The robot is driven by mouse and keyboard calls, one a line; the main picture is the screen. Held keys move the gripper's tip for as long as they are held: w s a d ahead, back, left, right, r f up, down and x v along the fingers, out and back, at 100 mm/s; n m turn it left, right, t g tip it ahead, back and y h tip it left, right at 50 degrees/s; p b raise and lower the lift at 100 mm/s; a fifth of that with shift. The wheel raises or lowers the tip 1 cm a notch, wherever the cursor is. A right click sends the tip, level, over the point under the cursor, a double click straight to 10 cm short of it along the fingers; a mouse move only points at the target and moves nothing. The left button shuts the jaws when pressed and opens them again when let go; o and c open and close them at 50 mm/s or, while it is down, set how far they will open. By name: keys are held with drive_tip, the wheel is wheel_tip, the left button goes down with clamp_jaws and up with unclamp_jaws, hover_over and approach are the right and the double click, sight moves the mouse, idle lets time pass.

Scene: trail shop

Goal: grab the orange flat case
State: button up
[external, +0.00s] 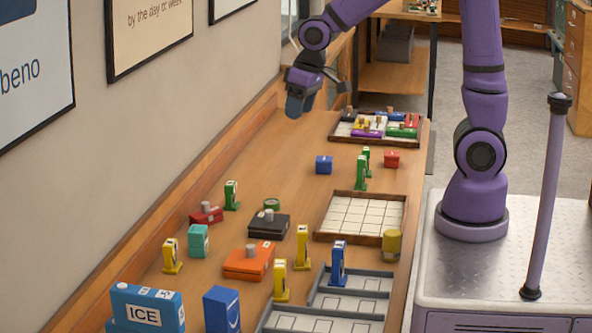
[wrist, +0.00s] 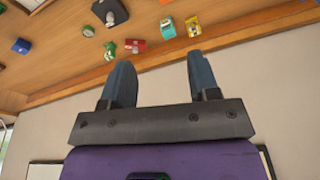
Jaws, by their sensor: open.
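The orange flat case (external: 240,265) lies on the wooden counter in the lower middle of the external view, with a small grey cylinder (external: 251,250) on its top. My gripper (external: 298,106) is high over the far part of the counter, well apart from the case and empty. In the wrist view my gripper (wrist: 160,65) shows two blue fingers spread wide with nothing between them. I cannot make out the orange case clearly in the wrist view.
A black case (external: 268,226) lies just behind the orange case, and yellow bottles (external: 302,248) stand to its right. A teal box (external: 198,240) stands to its left. A blue ICE box (external: 146,308) is in front. A gridded tray (external: 360,215) lies to the right.

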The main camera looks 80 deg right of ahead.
drive_tip(key=w+f+m+g, duration=0.1)
drive_tip(key=w+f, duration=0.3)
drive_tip(key=f, duration=0.2)
drive_tip(key=w+f+g, duration=0.1)
drive_tip(key=w+f, duration=0.3)
drive_tip(key=f, duration=0.3)
drive_tip(key=m, duration=0.1)
hover_over(251, 246)
wheel_tip(251, 246, down, 13)
drive_tip(key=shift+g, duration=0.3)
drive_tip(key=shift+f, duration=5.7)
clamp_jaws()
